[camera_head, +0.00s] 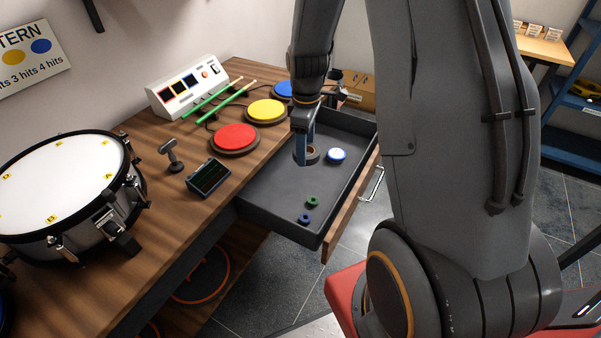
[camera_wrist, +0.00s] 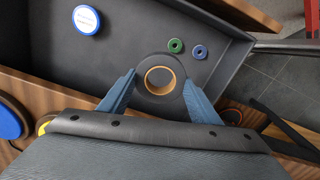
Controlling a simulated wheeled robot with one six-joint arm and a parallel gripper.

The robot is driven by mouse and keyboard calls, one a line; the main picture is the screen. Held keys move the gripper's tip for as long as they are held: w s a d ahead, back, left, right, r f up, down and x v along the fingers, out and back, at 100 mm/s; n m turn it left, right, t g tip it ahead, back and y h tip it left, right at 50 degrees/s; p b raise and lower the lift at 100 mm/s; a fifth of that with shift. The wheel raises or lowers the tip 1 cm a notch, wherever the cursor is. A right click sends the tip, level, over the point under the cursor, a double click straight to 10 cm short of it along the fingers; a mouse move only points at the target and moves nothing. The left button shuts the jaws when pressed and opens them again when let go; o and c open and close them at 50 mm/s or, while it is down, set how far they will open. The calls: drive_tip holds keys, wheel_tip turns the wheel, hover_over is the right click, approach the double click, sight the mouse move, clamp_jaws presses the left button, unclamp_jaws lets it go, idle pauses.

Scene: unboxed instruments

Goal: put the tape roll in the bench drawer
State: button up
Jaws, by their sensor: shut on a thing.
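The tape roll (camera_wrist: 160,98) is a dark ring with an orange-tan inner core. In the wrist view it lies flat between the two blue fingers of my gripper (camera_wrist: 157,93), which are shut on its sides. In the head view my gripper (camera_head: 306,155) points down inside the open bench drawer (camera_head: 262,197), with the tape roll (camera_head: 313,154) at its fingertips. The drawer is dark grey inside with a wooden front. I cannot tell whether the roll touches the drawer floor.
The drawer also holds a blue-and-white round tin (camera_head: 337,155), a green ring (camera_head: 313,202) and a blue ring (camera_head: 305,218). On the bench are a drum (camera_head: 60,185), a red pad (camera_head: 234,137), a yellow pad (camera_head: 267,111) and a small dark display (camera_head: 208,177).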

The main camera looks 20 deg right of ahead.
drive_tip(key=w+d+f+n+b, duration=0.3)
drive_tip(key=d+f+n+b, duration=0.2)
drive_tip(key=d+n+b, duration=0.4)
drive_tip(key=n+p, duration=0.1)
drive_tip(key=n, duration=0.1)
approach(325, 179)
wheel_tip(325, 179, down, 6)
drive_tip(key=shift+r, duration=0.1)
drive_tip(key=shift+f, duration=0.2)
drive_tip(key=o, duration=1)
drive_tip(key=shift+w, duration=0.1)
drive_tip(key=shift+o, duration=0.2)
